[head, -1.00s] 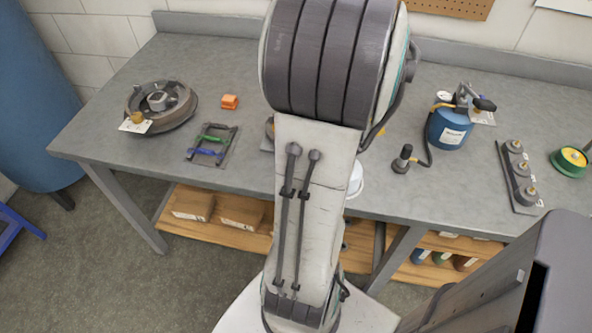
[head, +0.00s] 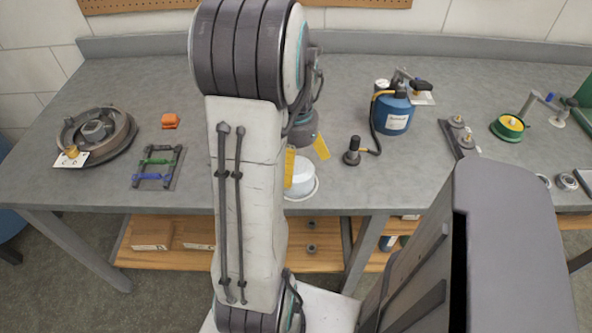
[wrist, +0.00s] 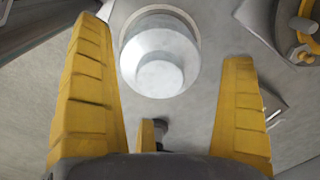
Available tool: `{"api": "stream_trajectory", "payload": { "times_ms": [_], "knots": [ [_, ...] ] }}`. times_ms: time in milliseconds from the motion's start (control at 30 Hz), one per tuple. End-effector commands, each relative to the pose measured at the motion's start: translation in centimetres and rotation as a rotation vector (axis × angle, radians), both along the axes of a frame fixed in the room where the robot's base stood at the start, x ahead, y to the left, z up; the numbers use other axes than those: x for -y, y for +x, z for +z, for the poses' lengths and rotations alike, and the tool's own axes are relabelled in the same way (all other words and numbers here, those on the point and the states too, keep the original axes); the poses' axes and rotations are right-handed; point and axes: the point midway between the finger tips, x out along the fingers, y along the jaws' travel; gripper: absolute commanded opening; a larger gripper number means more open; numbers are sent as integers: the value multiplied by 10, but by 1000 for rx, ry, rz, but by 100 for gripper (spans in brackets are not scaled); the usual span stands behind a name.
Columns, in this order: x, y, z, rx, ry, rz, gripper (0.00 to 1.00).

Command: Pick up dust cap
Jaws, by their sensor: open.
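A pale grey-white round piece with stepped sides and a wider base rim, which looks like the dust cap (head: 301,180), sits near the bench's front edge. It also shows in the wrist view (wrist: 160,72), between and beyond my two yellow fingers. My gripper (head: 307,160) is open and empty. Its fingers are spread wide on either side of the piece, with a gap on both sides. In the head view my arm hides part of the bench beside it. I cannot tell the exact height of the fingertips above the bench.
A grey bench (head: 340,90) carries a hub on a disc (head: 97,130), an orange block (head: 170,121) and a small rack (head: 158,167) at the left. A green-yellow reel (head: 509,127) is farther right.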

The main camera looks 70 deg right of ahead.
Motion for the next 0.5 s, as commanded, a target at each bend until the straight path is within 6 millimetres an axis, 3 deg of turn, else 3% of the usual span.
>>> {"api": "stream_trajectory", "payload": {
  "times_ms": [133,400,500],
  "knots": [
    [-1,0,-11,0,2,0,100],
    [0,0,-12,0,0,1,100],
    [0,0,-12,0,0,1,93]
  ]
}}
